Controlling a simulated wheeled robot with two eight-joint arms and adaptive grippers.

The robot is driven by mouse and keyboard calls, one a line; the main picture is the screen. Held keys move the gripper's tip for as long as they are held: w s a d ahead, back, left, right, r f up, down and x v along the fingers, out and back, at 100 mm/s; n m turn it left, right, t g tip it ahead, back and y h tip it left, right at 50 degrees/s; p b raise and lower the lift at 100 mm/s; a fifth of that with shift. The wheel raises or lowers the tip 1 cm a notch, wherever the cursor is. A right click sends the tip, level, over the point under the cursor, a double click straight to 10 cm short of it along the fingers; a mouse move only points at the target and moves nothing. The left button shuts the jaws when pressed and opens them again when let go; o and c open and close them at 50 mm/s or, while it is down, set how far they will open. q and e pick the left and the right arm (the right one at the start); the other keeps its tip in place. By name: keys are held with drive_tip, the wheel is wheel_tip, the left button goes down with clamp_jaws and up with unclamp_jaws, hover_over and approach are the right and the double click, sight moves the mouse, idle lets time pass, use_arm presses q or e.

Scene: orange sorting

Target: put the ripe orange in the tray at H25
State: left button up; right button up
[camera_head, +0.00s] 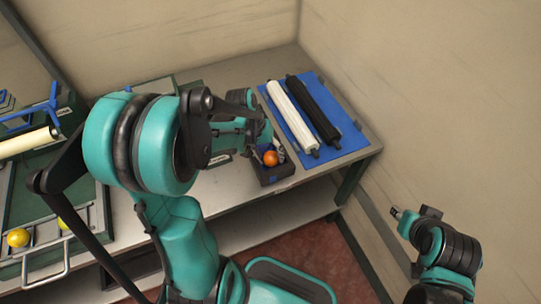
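The orange (270,158) is a small bright orange ball at the small dark tray (284,176) near the table's front edge. I cannot tell whether it rests on the tray's floor or is held just above it. My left gripper (276,149) reaches down over the tray, with its fingertips right by the orange. Its own arm hides much of it, so its grip is unclear. My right gripper (398,213) is at the right, off the table and far from the orange; its fingers are too small to judge. No label reading H25 is legible.
A blue mat (320,118) holds a white roller (292,117) and a black roller (313,108). At the left, a green crate (25,205) with a metal handle holds a yellow fruit (18,237). Walls close the back and right. Bare table (220,185) lies left of the dark tray.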

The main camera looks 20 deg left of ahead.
use_arm(q)
drive_tip(key=shift+r, duration=0.25)
drive_tip(key=p+v, duration=0.5)
drive_tip(key=v, duration=0.6)
drive_tip(key=s+d+r+m+t+y, duration=0.3)
drive_tip(key=s+d+r+t, duration=0.3)
drive_tip(key=s+d, duration=0.1)
drive_tip(key=shift+s+d+m, duration=0.15)
drive_tip(key=shift+s+m, duration=0.15)
drive_tip(key=shift+s, duration=0.05)
drive_tip(key=shift+f, duration=0.1)
